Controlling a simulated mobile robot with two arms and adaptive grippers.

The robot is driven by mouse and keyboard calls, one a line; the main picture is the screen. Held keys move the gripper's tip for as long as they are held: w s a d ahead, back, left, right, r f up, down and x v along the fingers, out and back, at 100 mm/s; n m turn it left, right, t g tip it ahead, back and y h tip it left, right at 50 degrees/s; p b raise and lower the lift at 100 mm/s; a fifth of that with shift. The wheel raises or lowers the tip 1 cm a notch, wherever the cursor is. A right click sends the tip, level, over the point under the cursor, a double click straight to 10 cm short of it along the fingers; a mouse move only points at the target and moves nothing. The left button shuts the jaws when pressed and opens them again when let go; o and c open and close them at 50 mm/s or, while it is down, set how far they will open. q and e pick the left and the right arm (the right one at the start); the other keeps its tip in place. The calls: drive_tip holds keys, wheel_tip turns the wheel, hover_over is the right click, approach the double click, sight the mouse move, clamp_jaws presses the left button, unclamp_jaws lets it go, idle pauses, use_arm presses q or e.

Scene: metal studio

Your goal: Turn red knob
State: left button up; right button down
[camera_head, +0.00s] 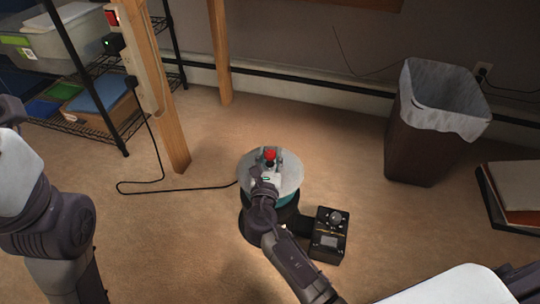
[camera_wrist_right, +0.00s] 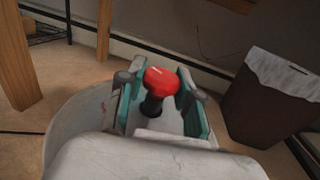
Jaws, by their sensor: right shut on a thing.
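The red knob (camera_head: 269,154) stands on top of a round light-grey surface (camera_head: 251,166) on a dark and teal base on the floor. In the right wrist view the knob (camera_wrist_right: 162,81) has a red head on a dark stem. My right gripper (camera_head: 268,160) reaches down over it from the front. Its two teal-padded fingers (camera_wrist_right: 160,92) sit on either side of the knob, shut on it. My left arm shows at the left edge, but its gripper cannot be made out.
A black control box (camera_head: 328,236) with a dial stands on the carpet right of the round base. A lined waste bin (camera_head: 414,142) is at the back right. A wire shelf (camera_head: 118,141) and wooden posts (camera_head: 178,137) stand at the left. A black cable crosses the floor.

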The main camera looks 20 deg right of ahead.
drive_tip(key=c, duration=0.7)
unclamp_jaws()
drive_tip(key=v, duration=1.2)
drive_tip(key=shift+w, duration=0.1)
